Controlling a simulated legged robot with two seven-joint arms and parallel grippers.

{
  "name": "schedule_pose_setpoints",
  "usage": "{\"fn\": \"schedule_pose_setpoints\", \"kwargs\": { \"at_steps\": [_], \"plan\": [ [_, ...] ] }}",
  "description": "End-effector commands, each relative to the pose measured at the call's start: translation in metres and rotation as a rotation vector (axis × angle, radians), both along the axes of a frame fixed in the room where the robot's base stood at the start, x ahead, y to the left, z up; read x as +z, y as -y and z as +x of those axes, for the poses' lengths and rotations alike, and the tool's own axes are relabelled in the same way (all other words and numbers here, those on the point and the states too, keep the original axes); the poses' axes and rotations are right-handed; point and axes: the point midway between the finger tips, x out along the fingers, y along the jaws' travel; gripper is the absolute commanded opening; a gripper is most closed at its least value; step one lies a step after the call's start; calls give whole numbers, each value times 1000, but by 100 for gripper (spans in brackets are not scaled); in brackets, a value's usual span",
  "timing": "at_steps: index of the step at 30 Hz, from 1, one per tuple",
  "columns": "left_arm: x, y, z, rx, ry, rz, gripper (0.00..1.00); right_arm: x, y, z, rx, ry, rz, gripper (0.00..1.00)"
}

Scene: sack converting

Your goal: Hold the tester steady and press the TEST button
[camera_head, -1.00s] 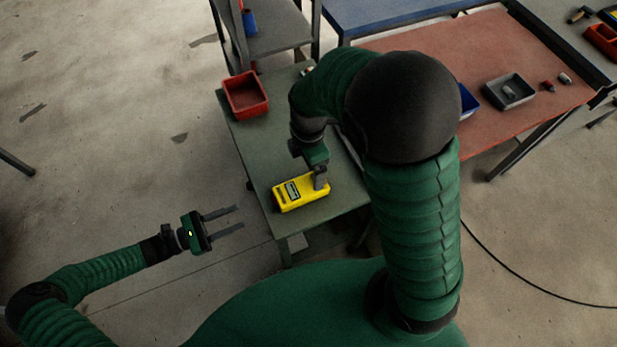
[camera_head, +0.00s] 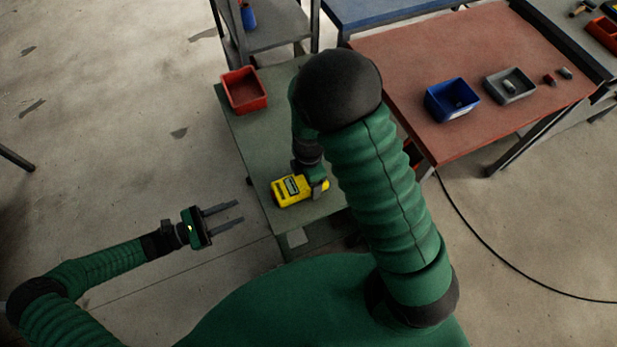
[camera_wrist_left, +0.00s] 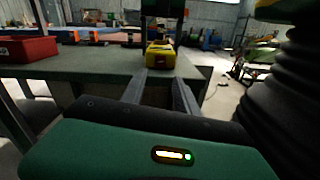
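The yellow tester (camera_head: 291,190) lies near the front end of the green table (camera_head: 259,158), its dark display facing up. It also shows in the left wrist view (camera_wrist_left: 160,57), at the table's near edge. My right gripper (camera_head: 318,188) is at the tester's right end, pointing down; my arm partly hides it, and I cannot tell how far its fingers are apart. No TEST button can be made out. My left gripper (camera_head: 236,215) is open and empty, left of the table and apart from the tester. Its two fingers also show in the left wrist view (camera_wrist_left: 158,92).
A red bin (camera_head: 243,91) stands at the green table's far left. The red-topped table (camera_head: 432,60) to the right holds a blue bin (camera_head: 451,99) and a grey tray (camera_head: 510,86). A black cable (camera_head: 497,262) lies on the floor. The green table's middle is clear.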

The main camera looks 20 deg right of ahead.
Motion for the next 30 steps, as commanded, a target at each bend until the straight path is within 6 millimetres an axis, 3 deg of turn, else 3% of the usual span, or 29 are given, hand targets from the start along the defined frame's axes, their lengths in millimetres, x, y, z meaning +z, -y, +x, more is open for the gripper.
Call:
{"fn": "schedule_pose_setpoints", "kwargs": {
  "at_steps": [2, 14, 23, 30],
  "plan": [
    [0, 0, 0, 0, 0, 0, 36, 0, 0, 0, 0, 0, 0, 62],
    [0, 0, 0, 0, 0, 0, 36, 0, 0, 0, 0, 1, 0, 10],
    [0, 0, 0, 0, 0, 0, 0, 1, 0, 0, 0, 1, 0, 8],
    [0, 0, 0, 0, 0, 0, 0, 1, 0, 0, 0, 1, 0, 8]
  ]
}}
